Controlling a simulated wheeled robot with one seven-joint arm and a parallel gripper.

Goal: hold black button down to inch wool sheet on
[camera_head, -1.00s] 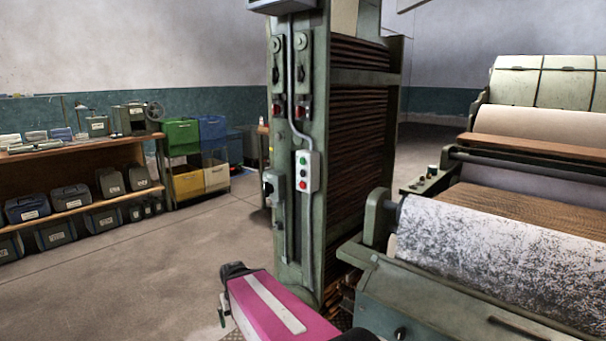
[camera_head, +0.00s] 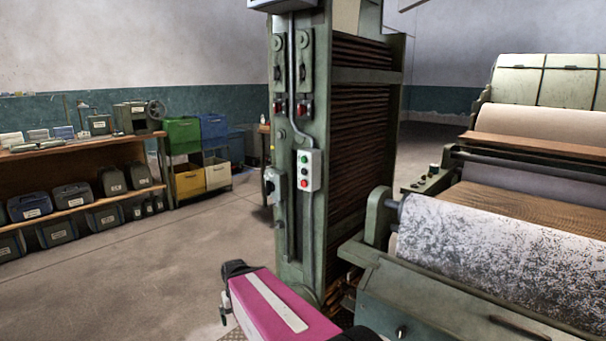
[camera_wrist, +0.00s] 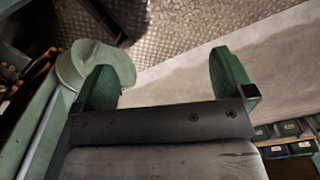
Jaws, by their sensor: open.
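My gripper (camera_wrist: 168,78) is in the wrist view, its two green fingers apart with nothing between them. A pale green rounded machine part (camera_wrist: 85,65) lies close beside the left finger; I cannot tell whether they touch. A mottled white and dark fibrous sheet (camera_head: 500,255) covers the front roller at the right. A small control panel (camera_head: 426,182) with dark knobs or buttons sits on the machine behind it.
The tall green column (camera_head: 292,230) stands mid-view, with the machine's front frame (camera_head: 430,300) to its right. A shelf (camera_head: 90,207) with several dark bins and coloured crates stands at the left. The concrete floor (camera_head: 170,270) between shelf and column is clear.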

